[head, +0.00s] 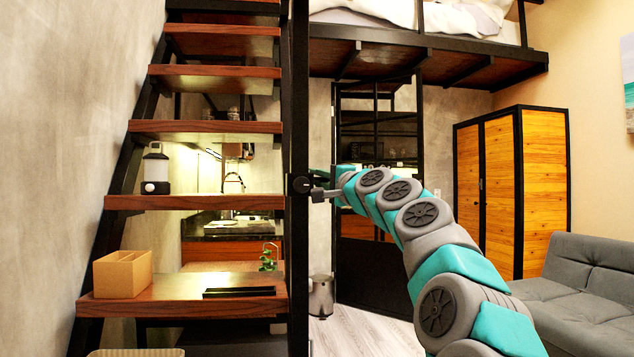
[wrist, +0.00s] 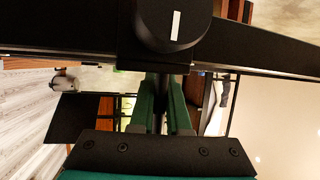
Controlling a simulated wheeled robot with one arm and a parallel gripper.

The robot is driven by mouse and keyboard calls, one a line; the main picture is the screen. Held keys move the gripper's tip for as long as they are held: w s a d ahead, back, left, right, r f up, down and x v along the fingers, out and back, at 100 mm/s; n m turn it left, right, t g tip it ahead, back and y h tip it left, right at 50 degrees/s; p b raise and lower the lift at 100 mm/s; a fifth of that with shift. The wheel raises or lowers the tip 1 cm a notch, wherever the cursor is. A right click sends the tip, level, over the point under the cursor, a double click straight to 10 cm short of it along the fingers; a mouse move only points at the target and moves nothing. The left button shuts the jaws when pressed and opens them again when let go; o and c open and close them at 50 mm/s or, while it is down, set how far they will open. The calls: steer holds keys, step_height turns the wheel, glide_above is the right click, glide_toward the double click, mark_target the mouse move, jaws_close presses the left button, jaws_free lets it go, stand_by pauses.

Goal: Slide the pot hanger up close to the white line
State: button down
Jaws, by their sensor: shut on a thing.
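The pot hanger shows as a black clamp with a round knob (head: 301,185) on the dark upright post (head: 299,90) beside the stairs. My gripper (head: 325,194) reaches it from the right. In the wrist view, the teal fingers (wrist: 164,112) are shut on a dark stem below a black rounded block (wrist: 172,45). A short white line (wrist: 176,25) is on that block; I cannot tell if it is the task's line. I make out no white line on the post.
Wooden stair treads (head: 205,203) rise left of the post, holding a lantern (head: 155,172), a tan box (head: 122,273) and a black tray (head: 238,292). A grey sofa (head: 585,290) and a wooden wardrobe (head: 543,180) stand right. Floor (head: 350,325) shows right of the post.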

mark_target(326, 180)
steer(key=shift+r, duration=0.1)
steer(key=c, duration=0.9)
jaws_free()
steer(key=shift+s, duration=0.1)
steer(key=shift+b+v, duration=1.15)
steer(key=shift+v, duration=2.65)
